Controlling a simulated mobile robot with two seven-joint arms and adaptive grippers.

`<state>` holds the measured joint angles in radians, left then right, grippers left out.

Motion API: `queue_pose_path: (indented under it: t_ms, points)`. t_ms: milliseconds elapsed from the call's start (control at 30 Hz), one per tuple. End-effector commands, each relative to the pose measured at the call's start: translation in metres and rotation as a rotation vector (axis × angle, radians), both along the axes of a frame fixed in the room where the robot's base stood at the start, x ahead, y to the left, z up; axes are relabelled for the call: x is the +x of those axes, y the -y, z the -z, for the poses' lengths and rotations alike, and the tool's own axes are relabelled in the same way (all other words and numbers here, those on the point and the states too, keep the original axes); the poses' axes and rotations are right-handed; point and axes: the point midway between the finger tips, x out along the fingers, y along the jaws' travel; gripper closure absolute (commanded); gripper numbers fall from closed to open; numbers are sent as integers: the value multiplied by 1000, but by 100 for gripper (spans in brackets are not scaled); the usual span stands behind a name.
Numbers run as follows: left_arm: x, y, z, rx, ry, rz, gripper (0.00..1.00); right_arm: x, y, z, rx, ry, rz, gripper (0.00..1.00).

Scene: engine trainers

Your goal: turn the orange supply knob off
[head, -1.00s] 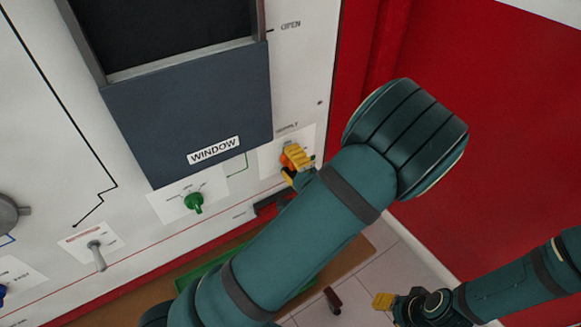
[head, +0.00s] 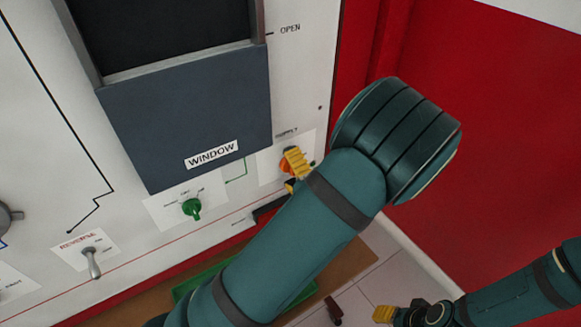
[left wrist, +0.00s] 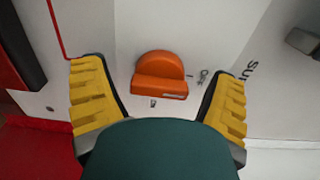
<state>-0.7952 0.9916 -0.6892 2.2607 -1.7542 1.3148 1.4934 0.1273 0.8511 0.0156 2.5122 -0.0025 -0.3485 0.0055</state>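The orange supply knob (left wrist: 160,77) is a round disc with a raised grip bar on the white panel. In the left wrist view it lies between the two yellow fingers of my left gripper (left wrist: 160,98), which are wide apart and show gaps on both sides of it. The grip bar runs almost level there, with a pale mark near its right end; the OFF label is to its right. In the head view the knob (head: 284,167) is partly hidden behind the left gripper (head: 294,174). My right gripper (head: 385,314) is at the lower right, away from the panel, only partly visible.
A grey WINDOW cover (head: 190,120) is left of and above the knob. A green knob (head: 192,208) and a grey toggle (head: 93,262) sit further left. A red wall (head: 500,110) stands to the right. A green tray (head: 205,278) lies below.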

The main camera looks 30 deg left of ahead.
Motion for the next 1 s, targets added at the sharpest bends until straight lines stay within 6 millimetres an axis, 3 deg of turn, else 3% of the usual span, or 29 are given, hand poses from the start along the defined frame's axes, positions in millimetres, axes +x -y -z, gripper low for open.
queue_pose_path:
  t_ms: [367,800,1000]
  points:
    - [-5,8,0,1,1,0,14,0,0,0,0,0,0,53]
    - [-47,80,0,1,0,4,14,0,0,0,0,0,0,53]
    - [-58,99,0,1,1,1,14,0,0,0,0,0,0,53]
